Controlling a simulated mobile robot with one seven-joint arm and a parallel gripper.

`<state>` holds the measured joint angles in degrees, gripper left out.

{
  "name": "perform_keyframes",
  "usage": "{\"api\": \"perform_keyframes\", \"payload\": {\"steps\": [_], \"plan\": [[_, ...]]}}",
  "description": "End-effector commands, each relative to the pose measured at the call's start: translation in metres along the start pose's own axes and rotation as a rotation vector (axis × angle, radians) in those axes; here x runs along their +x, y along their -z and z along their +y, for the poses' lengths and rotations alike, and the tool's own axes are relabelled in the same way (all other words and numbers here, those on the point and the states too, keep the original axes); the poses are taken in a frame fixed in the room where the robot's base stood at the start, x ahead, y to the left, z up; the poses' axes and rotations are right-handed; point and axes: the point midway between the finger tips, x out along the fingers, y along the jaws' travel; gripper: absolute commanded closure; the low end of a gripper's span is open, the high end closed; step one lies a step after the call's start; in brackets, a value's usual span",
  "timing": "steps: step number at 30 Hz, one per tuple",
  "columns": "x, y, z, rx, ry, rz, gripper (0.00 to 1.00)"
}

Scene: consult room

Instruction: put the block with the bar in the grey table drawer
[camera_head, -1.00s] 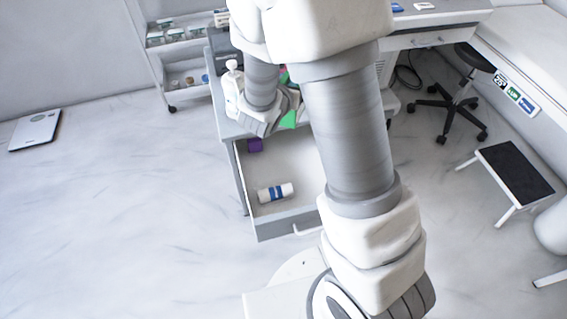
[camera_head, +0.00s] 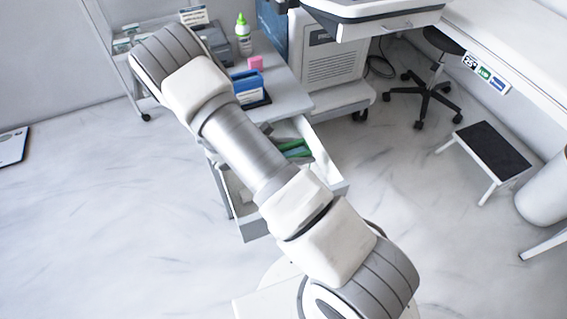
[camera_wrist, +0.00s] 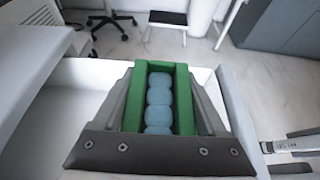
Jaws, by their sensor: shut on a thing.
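My gripper (camera_wrist: 160,105) is shut on a green block (camera_wrist: 183,100) with a lumpy blue bar down its middle. The block sits between the dark grey fingers in the wrist view. In the head view two green strips of it (camera_head: 296,149) show beside my arm, above the open drawer. My arm hides most of the gripper there. The grey table (camera_head: 287,101) has its drawer (camera_head: 255,230) pulled open. The drawer's pale inside and wall (camera_wrist: 240,120) show below and around the gripper in the wrist view. Whether the block touches the drawer floor I cannot tell.
On the table top stand a green-capped bottle (camera_head: 244,38), a pink block (camera_head: 256,62) and a blue box (camera_head: 247,81). My arm covers much of the drawer's inside. A step stool (camera_head: 490,150) and a wheeled stool (camera_head: 436,97) stand to the right.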

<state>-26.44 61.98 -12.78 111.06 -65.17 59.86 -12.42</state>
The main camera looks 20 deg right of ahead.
Motion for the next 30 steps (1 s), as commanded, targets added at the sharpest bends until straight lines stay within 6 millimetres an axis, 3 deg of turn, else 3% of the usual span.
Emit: {"api": "perform_keyframes", "payload": {"steps": [3, 11, 18, 29, 30], "plan": [[0.01, 0.024, 0.0, -0.001, 0.0, -0.002, 1.0], [0.018, 0.042, 0.001, 0.0, -0.002, -0.001, 1.0], [0.03, 0.071, 0.001, -0.002, -0.002, -0.001, 1.0], [0.031, 0.073, 0.001, 0.0, -0.003, -0.001, 1.0], [0.031, 0.075, 0.001, -0.001, -0.003, 0.001, 0.23]]}}
